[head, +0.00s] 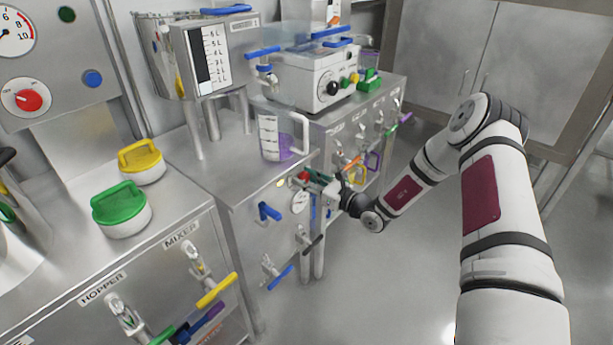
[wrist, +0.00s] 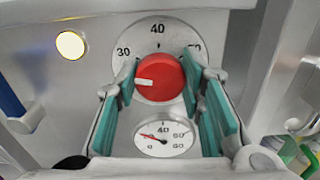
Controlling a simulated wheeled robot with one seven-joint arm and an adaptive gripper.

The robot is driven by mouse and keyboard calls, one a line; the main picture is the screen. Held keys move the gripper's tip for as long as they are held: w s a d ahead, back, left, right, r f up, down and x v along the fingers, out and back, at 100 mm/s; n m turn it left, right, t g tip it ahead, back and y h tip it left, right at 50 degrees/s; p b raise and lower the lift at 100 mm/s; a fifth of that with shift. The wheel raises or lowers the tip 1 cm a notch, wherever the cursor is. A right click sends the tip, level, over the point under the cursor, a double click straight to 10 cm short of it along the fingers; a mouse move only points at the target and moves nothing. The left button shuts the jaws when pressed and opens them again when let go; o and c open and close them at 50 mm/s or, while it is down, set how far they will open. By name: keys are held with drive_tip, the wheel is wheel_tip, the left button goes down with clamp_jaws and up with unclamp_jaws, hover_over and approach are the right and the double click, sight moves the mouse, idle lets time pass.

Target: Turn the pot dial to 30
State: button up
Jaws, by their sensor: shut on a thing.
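The pot dial is a red round knob (wrist: 160,77) with a white pointer mark, on a pale round scale (wrist: 157,29) marked 30, 40 and 50. The white mark points left and slightly down, below the 30 label. My gripper (wrist: 160,85) has its two teal fingers on either side of the knob and is shut on it. In the head view my gripper (head: 318,182) reaches the front of the steel cabinet, by the small red knob (head: 303,176).
A small round gauge (wrist: 163,140) with a red needle sits below the dial, and a lit yellow lamp (wrist: 70,45) is at its upper left. A blue-handled valve (head: 269,211) is nearby on the cabinet front. A measuring jug (head: 283,135) stands above, near the cabinet's top edge.

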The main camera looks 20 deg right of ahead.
drive_tip(key=shift+m+p, duration=0.65)
drive_tip(key=shift+m, duration=0.95)
drive_tip(key=o, duration=1.1)
drive_tip(key=shift+o, duration=0.2)
drive_tip(key=v, duration=1.2)
